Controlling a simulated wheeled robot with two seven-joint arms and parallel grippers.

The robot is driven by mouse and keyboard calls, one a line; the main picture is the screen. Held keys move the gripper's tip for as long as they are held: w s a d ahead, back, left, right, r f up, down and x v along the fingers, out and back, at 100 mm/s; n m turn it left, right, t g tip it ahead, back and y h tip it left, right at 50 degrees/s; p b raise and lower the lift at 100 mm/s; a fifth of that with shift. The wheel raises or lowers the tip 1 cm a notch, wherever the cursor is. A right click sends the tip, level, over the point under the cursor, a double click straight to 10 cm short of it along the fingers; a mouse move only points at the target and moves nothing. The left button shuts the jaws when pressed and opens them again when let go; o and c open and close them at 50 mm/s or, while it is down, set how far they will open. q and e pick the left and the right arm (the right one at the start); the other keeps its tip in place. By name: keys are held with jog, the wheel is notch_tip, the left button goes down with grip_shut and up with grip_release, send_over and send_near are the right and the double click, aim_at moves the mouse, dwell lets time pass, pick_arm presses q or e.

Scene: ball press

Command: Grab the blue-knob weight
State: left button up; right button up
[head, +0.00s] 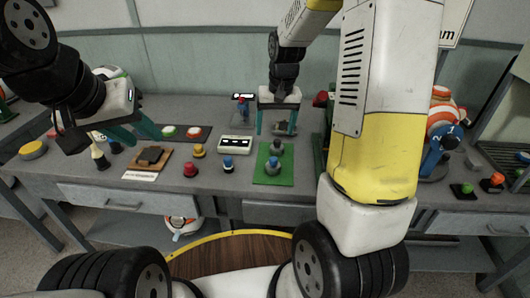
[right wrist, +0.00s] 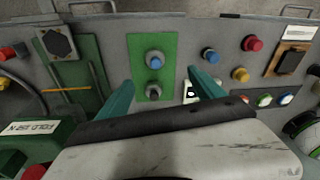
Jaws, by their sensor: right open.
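On a green mat (head: 261,179) stand a blue-knob weight (head: 272,164) near the front and a grey-knobbed piece (head: 277,148) behind it. The right wrist view shows the blue-knob weight (right wrist: 155,59) and the grey piece (right wrist: 154,90) on the mat. A second blue-topped piece (head: 228,164) stands left of the mat. My right gripper (head: 277,130) is open and empty, above the bench behind the mat; its fingers (right wrist: 158,92) spread either side of the mat in the right wrist view. My left gripper (head: 140,138) looks open, at the left of the bench.
Red (head: 190,170) and yellow (head: 198,150) knobs stand left of the mat, by a white display box (head: 236,145). A wooden block with a dark plate (head: 148,158) lies further left. A green device (right wrist: 75,70) stands beside the mat in the right wrist view.

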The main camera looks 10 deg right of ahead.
jog(key=g, duration=0.1)
send_over(273, 158)
jog(key=shift+h, duration=0.4)
notch_tip(273, 158, down, 10)
jog(key=shift+r, duration=0.2)
notch_tip(273, 158, down, 8)
jog(key=shift+s+f, duration=0.15)
grip_shut()
